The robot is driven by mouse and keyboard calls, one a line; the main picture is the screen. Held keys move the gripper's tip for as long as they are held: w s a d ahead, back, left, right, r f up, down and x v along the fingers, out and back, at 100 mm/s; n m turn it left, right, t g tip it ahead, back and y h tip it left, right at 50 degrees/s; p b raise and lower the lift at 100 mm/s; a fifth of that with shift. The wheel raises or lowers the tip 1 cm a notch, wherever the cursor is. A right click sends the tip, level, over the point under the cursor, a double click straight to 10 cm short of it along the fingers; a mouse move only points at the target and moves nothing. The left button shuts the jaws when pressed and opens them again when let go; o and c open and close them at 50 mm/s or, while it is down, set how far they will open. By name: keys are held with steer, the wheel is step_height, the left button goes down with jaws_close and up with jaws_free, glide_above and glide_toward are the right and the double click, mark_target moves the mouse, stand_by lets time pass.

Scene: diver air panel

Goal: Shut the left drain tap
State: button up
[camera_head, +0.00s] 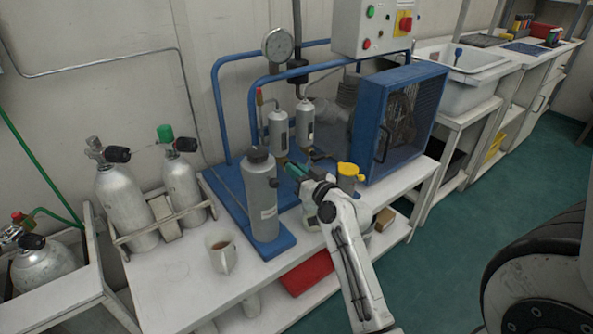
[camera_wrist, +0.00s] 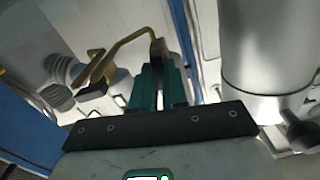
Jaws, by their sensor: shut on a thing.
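Two small silver filter cylinders, the left one (camera_head: 278,131) and the right one (camera_head: 304,123), stand side by side on the blue panel frame, with the drain taps low beneath them. My gripper (camera_head: 296,169) is just under and in front of them, its green fingers together. In the wrist view my gripper (camera_wrist: 158,85) is shut on the dark end of a bent brass-coloured lever (camera_wrist: 132,43). That lever looks like a drain tap handle. I cannot tell from the head view which tap it belongs to, as my gripper hides the area.
A tall grey cylinder (camera_head: 262,197) stands close left of my gripper. A yellow-topped container (camera_head: 348,172) is close right. The blue fan guard (camera_head: 402,120) stands behind to the right. A mug (camera_head: 221,254) and two air cylinders (camera_head: 126,207) are further left.

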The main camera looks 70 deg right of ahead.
steer(key=shift+m, duration=0.4)
jaws_close()
steer(key=shift+s+d+f+m+p, duration=0.1)
steer(key=shift+m+p, duration=1.65)
steer(key=shift+m, duration=2)
steer(key=shift+d+f+m+p, duration=0.1)
steer(key=shift+m+p, duration=1.65)
steer(key=shift+m, duration=2.3)
steer(key=o, duration=0.7)
jaws_free()
steer(key=shift+s+a, duration=0.1)
